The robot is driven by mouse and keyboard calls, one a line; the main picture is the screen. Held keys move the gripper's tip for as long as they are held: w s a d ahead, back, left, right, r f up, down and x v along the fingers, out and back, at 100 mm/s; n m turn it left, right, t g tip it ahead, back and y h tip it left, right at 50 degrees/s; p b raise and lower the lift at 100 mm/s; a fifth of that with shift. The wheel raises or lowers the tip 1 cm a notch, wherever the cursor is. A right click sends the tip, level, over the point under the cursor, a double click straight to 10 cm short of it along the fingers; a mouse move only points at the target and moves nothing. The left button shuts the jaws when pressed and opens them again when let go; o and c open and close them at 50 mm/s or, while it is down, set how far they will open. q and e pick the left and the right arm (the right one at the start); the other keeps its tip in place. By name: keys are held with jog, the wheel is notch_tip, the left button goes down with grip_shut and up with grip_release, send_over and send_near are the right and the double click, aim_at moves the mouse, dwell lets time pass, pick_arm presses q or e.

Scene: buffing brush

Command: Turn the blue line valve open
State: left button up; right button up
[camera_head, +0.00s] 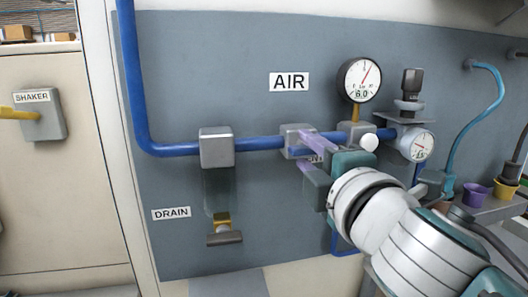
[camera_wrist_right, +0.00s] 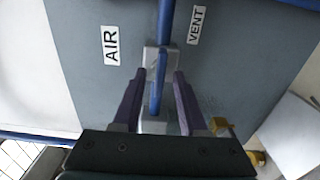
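The blue valve handle (camera_wrist_right: 157,88) runs from a grey valve block (camera_head: 294,139) on the blue pipe (camera_head: 258,143). In the right wrist view it lies roughly in line with the pipe. My right gripper (camera_head: 303,150) is at this valve. Its two purple fingers stand apart, one on each side of the handle, with visible gaps in the right wrist view (camera_wrist_right: 159,76). In the head view the gripper and wrist hide part of the handle and the panel behind. My left gripper is not in view.
An AIR label (camera_head: 289,82) and a round gauge (camera_head: 358,80) are above the valve. A regulator (camera_head: 410,92) and second gauge (camera_head: 418,145) are close on the right.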

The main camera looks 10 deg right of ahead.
jog(key=s+b, duration=0.1)
jog(key=s, duration=0.9)
jog(key=shift+d, duration=0.2)
jog(key=s+d+f+m+g+h, duration=0.3)
jog(key=s+d+f+m+g, duration=0.15)
jog(key=f+m, duration=0.3)
jog(key=s+f+m+g+y, duration=0.1)
jog(key=s+f+m+g, duration=0.35)
jog(key=s, duration=0.35)
jog(key=s+f+m+g+y, duration=0.2)
jog(key=s+f+m+g, duration=0.25)
jog(key=s, duration=0.35)
notch_tip(320, 180, up, 35)
jog(key=a+p, duration=0.1)
jog(key=p, duration=3.3)
jog(key=shift+s+g, duration=0.3)
jog(key=shift+g, duration=0.15)
